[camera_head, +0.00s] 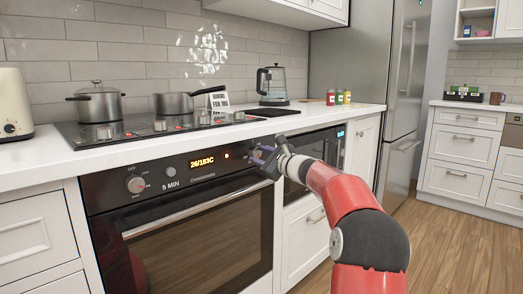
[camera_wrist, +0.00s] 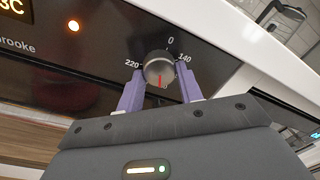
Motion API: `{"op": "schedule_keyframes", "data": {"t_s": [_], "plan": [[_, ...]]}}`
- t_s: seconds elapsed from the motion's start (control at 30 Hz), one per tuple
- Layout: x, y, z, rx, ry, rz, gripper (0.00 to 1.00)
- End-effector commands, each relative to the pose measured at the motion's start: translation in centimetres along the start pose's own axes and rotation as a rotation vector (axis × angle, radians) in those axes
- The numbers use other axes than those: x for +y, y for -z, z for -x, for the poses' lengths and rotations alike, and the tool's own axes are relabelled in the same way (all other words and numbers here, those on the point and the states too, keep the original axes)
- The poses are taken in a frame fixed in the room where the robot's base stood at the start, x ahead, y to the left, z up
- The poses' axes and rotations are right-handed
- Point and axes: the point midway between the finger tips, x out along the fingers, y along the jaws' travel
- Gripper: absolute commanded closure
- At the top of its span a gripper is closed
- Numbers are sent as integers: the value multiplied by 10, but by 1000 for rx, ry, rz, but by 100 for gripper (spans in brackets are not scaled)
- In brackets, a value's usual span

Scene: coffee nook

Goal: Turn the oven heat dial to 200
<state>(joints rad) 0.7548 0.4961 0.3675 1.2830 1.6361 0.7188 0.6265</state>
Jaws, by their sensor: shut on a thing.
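The oven heat dial (camera_wrist: 158,66) is a round grey knob on the black oven panel in the wrist view. Its red mark points down in the picture, away from the 0 printed above it. The numbers 220 and 140 show to its left and right. My gripper (camera_wrist: 159,78) has its two purple fingers on either side of the dial, shut on it. The oven display (camera_head: 202,162) reads 26/183C.
The oven door handle (camera_head: 195,204) runs below the panel. Two pots (camera_head: 97,103) stand on the hob above. A second built-in appliance (camera_head: 322,150) is right of the oven.

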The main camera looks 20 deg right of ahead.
Motion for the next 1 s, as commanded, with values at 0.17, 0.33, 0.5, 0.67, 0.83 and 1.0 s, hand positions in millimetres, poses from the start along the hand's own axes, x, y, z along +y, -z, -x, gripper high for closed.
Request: {"op": "schedule_keyframes", "data": {"t_s": [0.17, 0.33, 0.5, 0.67, 0.83, 1.0], "plan": [[-2, -2, 0, 13, -2, -169, 87], [-2, -3, 0, 21, -4, -327, 87], [-2, -3, 0, 29, -6, -470, 87], [-1, -3, 0, 34, -8, -581, 87], [1, -2, 0, 39, -10, -665, 87], [2, -1, 0, 41, -10, -715, 87]]}}
